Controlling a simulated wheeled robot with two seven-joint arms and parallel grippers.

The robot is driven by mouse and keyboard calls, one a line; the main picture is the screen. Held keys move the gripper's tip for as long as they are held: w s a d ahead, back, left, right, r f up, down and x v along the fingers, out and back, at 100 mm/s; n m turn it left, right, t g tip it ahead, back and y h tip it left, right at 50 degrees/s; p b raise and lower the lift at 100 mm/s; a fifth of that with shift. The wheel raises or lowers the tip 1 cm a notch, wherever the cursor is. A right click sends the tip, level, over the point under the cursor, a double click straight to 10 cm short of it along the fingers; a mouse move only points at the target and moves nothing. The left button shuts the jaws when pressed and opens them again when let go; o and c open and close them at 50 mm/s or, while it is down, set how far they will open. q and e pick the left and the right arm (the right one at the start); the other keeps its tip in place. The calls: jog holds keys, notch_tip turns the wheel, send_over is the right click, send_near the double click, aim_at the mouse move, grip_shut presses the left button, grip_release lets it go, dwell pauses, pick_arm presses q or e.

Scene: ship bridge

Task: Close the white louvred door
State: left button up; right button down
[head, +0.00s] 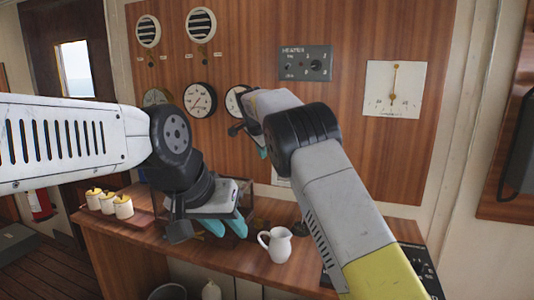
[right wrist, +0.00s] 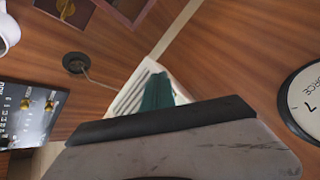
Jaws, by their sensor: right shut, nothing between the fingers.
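A small white panel with slats, the louvred door (right wrist: 128,98), shows in the right wrist view just past my right gripper (right wrist: 157,92). In the head view only a white sliver of it (head: 281,177) shows low on the wooden wall, beside my right arm. My right gripper (head: 263,152) is shut and empty, its teal fingers in front of the panel; whether they touch it I cannot tell. My arm and gripper hide much of the door, so its angle is unclear. My left gripper (head: 226,226) is over the wooden counter, its teal fingers apart and empty.
The wooden counter (head: 175,244) bears a white jug (head: 276,245), several lidded canisters (head: 108,203) on a tray, and a black control panel (head: 421,268). Round gauges (head: 199,99) and a heater panel (head: 306,63) are on the wall above. A black round base with a thin rod (right wrist: 76,62) stands near the door.

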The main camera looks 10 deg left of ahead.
jog(key=s+a+r, duration=0.3)
jog(key=a+r, duration=0.2)
jog(key=r, duration=0.2)
jog(key=s+d+r+n+y, duration=0.15)
jog(key=s+d, duration=0.25)
jog(key=d, duration=0.5)
jog(key=s+d+r+n+g, duration=0.1)
jog(key=s+d+r, duration=0.2)
jog(key=d, duration=0.5)
jog(key=s+d+r+n+y, duration=0.15)
jog(key=s+d, duration=0.25)
jog(key=d, duration=0.5)
jog(key=s+d+f+n, duration=0.2)
jog(key=s+d+f, duration=0.1)
jog(key=s, duration=0.7)
jog(key=s+d+f+n, duration=0.2)
jog(key=s+f, duration=0.3)
jog(key=s, duration=0.6)
jog(key=s+d+f+n, duration=0.2)
jog(key=s+f, duration=0.3)
jog(key=s, duration=0.6)
jog(key=shift+s+d, duration=0.2)
jog(key=shift+d, duration=0.6)
